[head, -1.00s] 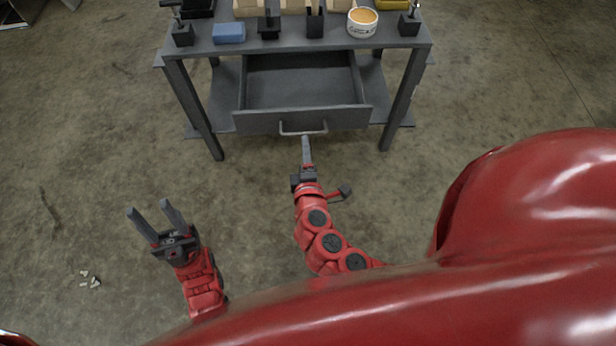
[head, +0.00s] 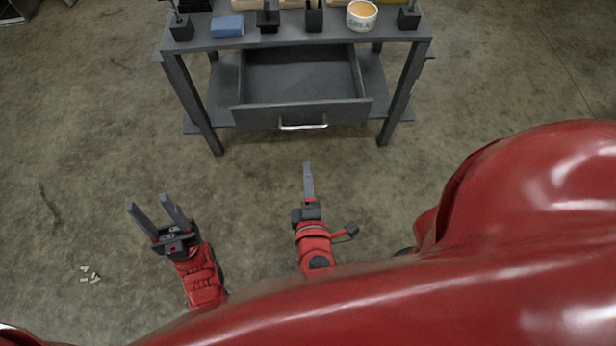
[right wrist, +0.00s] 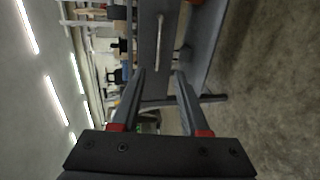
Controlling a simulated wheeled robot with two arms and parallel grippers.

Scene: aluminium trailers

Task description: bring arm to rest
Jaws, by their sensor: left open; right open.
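My left gripper (head: 157,216) is at the lower left of the head view, its two fingers spread and empty above the concrete floor. My right gripper (head: 308,178) is near the middle of the head view, below the pulled-out drawer (head: 302,116) and apart from its handle (head: 303,127). In the head view its fingers overlap and look like one. In the right wrist view the right gripper (right wrist: 158,88) shows two spread fingers with nothing between them. The drawer handle (right wrist: 158,42) is beyond the fingertips there.
The dark grey workbench (head: 290,43) holds a blue block (head: 227,27), a white tub (head: 361,15) and several black holders. The drawer stands open and looks empty. Small pale pieces (head: 90,275) lie on the floor at the left. The floor between bench and grippers is clear.

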